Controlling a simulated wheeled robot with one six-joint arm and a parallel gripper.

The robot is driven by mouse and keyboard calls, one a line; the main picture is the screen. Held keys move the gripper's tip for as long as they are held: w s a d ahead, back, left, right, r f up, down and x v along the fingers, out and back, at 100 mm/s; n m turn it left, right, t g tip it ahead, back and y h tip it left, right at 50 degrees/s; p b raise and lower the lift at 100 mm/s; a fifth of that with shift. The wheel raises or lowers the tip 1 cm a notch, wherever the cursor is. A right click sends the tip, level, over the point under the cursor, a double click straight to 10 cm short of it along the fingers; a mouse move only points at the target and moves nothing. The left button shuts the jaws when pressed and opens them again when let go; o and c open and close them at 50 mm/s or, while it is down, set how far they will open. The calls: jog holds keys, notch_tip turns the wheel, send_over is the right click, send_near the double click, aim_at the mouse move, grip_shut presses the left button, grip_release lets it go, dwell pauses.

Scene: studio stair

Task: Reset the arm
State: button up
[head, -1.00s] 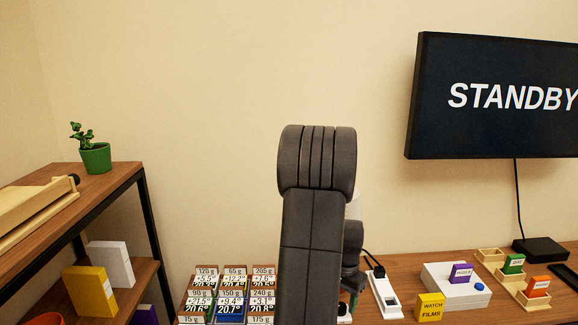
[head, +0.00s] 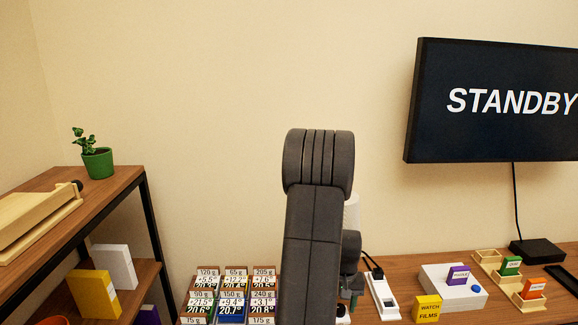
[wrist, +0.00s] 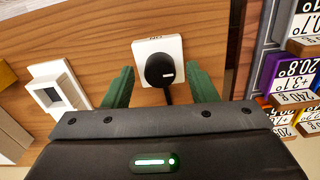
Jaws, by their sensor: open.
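My arm stands upright in the middle of the head view, its dark links hiding part of the desk behind. My gripper (wrist: 158,88) shows in the wrist view with two green fingers spread apart. It is open, with nothing held between the fingers. I cannot tell how far the fingers are above the desk.
A rack of labelled weight boxes (head: 232,295) stands left of my arm. A white switch box (head: 382,294), a yellow sign (head: 427,309), a pale box with a blue button (head: 455,288) and small wooden trays (head: 490,258) stand right. A shelf with a plant (head: 97,162) is left; a STANDBY screen (head: 490,100) hangs right.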

jog(key=n+p, duration=0.3)
jog(key=n, duration=0.2)
jog(key=shift+r, duration=0.15)
jog(key=n+p, duration=0.2)
jog(key=n, duration=0.1)
jog(key=shift+n+p, duration=0.35)
jog(key=shift+n, duration=0.55)
